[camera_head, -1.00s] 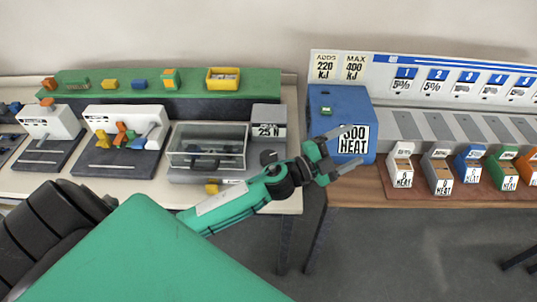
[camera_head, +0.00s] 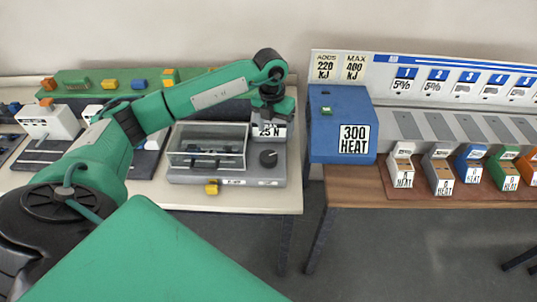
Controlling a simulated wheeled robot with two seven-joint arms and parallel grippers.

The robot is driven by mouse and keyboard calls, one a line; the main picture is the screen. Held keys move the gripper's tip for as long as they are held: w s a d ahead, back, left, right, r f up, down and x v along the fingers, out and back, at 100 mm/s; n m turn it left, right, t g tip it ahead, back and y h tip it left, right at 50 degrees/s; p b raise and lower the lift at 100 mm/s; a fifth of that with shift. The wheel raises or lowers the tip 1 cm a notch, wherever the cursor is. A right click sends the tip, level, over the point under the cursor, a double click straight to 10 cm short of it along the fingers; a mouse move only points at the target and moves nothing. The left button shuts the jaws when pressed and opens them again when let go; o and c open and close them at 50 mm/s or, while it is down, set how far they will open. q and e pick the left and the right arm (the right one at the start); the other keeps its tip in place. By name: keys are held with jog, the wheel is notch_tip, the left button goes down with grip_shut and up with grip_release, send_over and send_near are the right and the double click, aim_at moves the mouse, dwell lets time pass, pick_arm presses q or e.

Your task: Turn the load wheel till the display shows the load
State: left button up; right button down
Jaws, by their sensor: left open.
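My left arm reaches in from the left over the machine. My left gripper (camera_head: 268,116) is open, pointing down in front of the upper part of the display block. It is apart from the knob, above it in the picture. My right gripper is not in view.
A clear-lidded box (camera_head: 207,146) sits on the machine, left of the knob. A yellow block (camera_head: 211,188) is at its front edge. A blue "300 HEAT" unit (camera_head: 340,110) stands to the right on the wooden table, beside several small coloured boxes. A gap separates the tables.

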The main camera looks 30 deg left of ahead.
aim_at(268, 156)
pick_arm(q)
jog(key=shift+y, duration=0.5)
jog(key=f+p, duration=0.1)
jog(key=f, duration=0.3)
jog(key=a+f+p, duration=0.1)
jog(key=f, duration=0.3)
jog(key=a+f+p, duration=0.1)
jog(key=f, duration=0.4)
jog(key=shift+a+p, duration=0.1)
jog(key=shift+p, duration=0.25)
jog(key=c, duration=1)
